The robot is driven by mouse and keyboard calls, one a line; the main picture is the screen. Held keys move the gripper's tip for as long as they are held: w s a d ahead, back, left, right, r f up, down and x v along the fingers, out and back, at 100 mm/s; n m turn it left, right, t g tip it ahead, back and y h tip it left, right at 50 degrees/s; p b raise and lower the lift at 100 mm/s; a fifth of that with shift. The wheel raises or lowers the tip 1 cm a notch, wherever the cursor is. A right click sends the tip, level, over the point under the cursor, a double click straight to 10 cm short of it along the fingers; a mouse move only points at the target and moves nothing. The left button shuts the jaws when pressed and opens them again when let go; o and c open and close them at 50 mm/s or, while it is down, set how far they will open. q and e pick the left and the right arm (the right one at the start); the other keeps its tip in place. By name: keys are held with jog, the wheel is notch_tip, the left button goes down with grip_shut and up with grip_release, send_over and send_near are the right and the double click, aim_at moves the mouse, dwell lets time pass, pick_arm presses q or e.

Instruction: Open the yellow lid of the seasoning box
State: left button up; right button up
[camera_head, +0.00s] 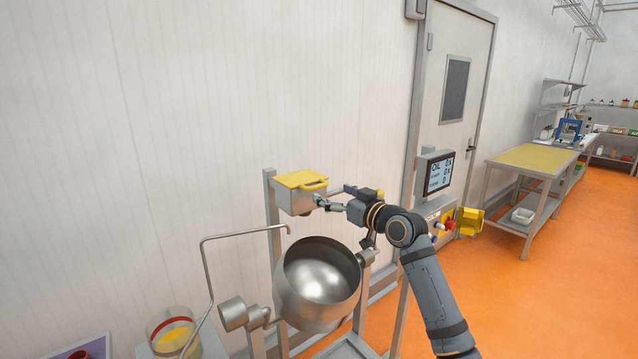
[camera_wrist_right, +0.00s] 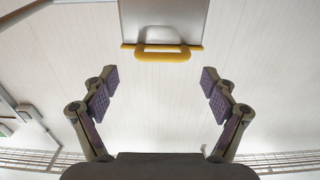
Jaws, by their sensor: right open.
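The seasoning box (camera_head: 292,203) is a grey metal box on a post against the white wall in the head view. Its yellow lid (camera_head: 300,179) lies flat and shut on top, with a looped handle at its front right edge. My right gripper (camera_head: 322,202) is beside the box's right side, just below the handle. In the right wrist view the gripper (camera_wrist_right: 160,85) is open and empty. The yellow handle (camera_wrist_right: 163,55) lies ahead, between and beyond the fingertips, apart from them, with the grey box (camera_wrist_right: 162,20) behind it. My left gripper is not in view.
A steel tilting pot (camera_head: 318,282) hangs below the box, with a bent metal pipe (camera_head: 207,285) to its left. A yellow-topped table (camera_head: 532,158) stands farther right.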

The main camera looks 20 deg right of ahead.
aim_at(320, 187)
jog(key=p+x, duration=0.1)
jog(key=x, duration=0.4)
jog(key=shift+w+a+r+p, duration=0.1)
jog(key=shift+a+r+p, duration=0.05)
jog(key=shift+p, duration=0.2)
jog(key=shift+w+a+f, duration=0.15)
jog(key=shift+w+f, duration=0.05)
jog(key=shift+w, duration=0.4)
jog(key=shift+r, duration=0.15)
jog(key=c, duration=1.4)
